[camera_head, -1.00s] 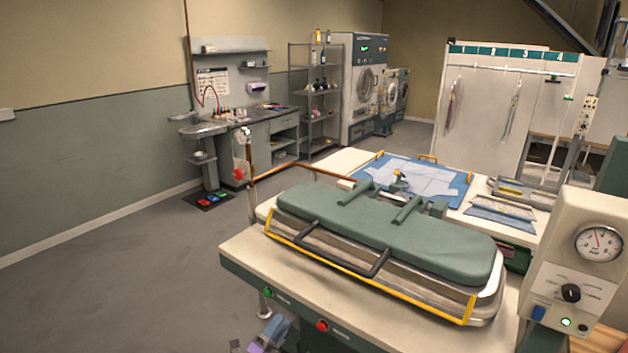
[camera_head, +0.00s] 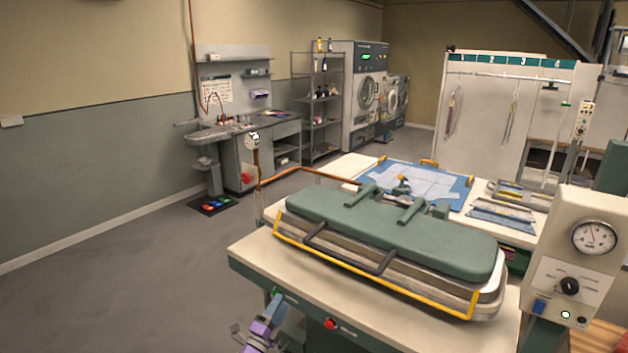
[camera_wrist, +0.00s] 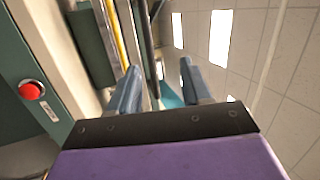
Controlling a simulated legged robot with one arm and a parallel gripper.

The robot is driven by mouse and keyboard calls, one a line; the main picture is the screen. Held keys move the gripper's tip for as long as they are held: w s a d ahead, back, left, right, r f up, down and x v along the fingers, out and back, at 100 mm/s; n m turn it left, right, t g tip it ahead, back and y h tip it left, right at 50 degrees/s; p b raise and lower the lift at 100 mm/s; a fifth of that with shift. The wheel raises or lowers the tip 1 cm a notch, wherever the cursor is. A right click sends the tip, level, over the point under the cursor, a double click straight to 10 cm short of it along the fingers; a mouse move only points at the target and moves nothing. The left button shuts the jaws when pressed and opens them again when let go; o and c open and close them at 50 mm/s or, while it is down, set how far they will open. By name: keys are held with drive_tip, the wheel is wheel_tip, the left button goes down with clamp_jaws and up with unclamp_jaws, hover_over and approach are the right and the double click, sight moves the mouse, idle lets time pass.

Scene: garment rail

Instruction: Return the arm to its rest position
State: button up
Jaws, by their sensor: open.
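My gripper (camera_head: 273,308) shows at the bottom of the head view, with blue-grey fingers above a purple wrist. It is in front of the press table's front edge, near the green button. In the wrist view my gripper (camera_wrist: 160,86) has its two fingers spread apart, with nothing held between them. The wrist view is tilted, with ceiling panels on the right and the table's front with a red button (camera_wrist: 30,90) on the left.
The pressing machine (camera_head: 395,235) with a green padded top and yellow guard bar stands just beyond my gripper. A gauge box (camera_head: 580,250) is at the right. The garment rail (camera_head: 510,80) is at the back. Open floor (camera_head: 120,270) lies to the left.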

drive_tip(key=w+r+n+g+y, duration=0.1)
drive_tip(key=w+r+n+y, duration=0.65)
drive_tip(key=r, duration=0.25)
drive_tip(key=s+d+r+n+g+y, duration=0.4)
drive_tip(key=s+r+n+g, duration=0.1)
drive_tip(key=r, duration=0.2)
drive_tip(key=s+d+r+n+g, duration=0.1)
drive_tip(key=s+d+n+g, duration=0.2)
drive_tip(key=s, duration=1.6)
drive_tip(key=s+d+n+g, duration=0.3)
drive_tip(key=s+d+g, duration=0.4)
drive_tip(key=s, duration=1.2)
drive_tip(key=s+d+r+n+g+h, duration=0.1)
drive_tip(key=s+d+n+g, duration=0.2)
drive_tip(key=s+d, duration=0.8)
drive_tip(key=s+g, duration=0.2)
drive_tip(key=s, duration=0.7)
drive_tip(key=shift+r+n, duration=0.3)
drive_tip(key=shift+n, duration=0.05)
